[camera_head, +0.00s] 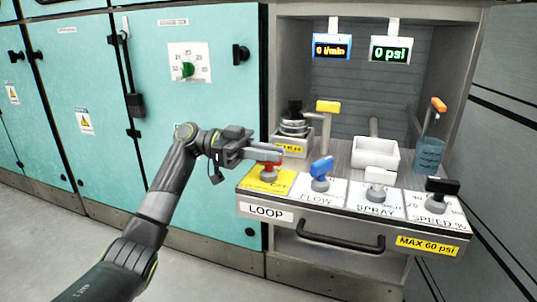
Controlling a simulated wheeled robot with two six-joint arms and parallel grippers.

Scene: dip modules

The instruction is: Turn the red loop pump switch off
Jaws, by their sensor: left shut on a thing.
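The red loop pump switch (268,172) sits on a yellow plate at the left end of the slanted front panel, above the LOOP label (266,212). My left gripper (272,158) is shut on the red switch, reaching it from the left. The gripper hides part of the switch, so its exact setting cannot be read. My right gripper is not in view.
A blue FLOW knob (321,170), a white SPRAY knob (378,177) and a black SPEED knob (440,188) stand to the right. Displays read 0 l/min (332,47) and 0 psi (390,50). A black handle (340,238) juts out below.

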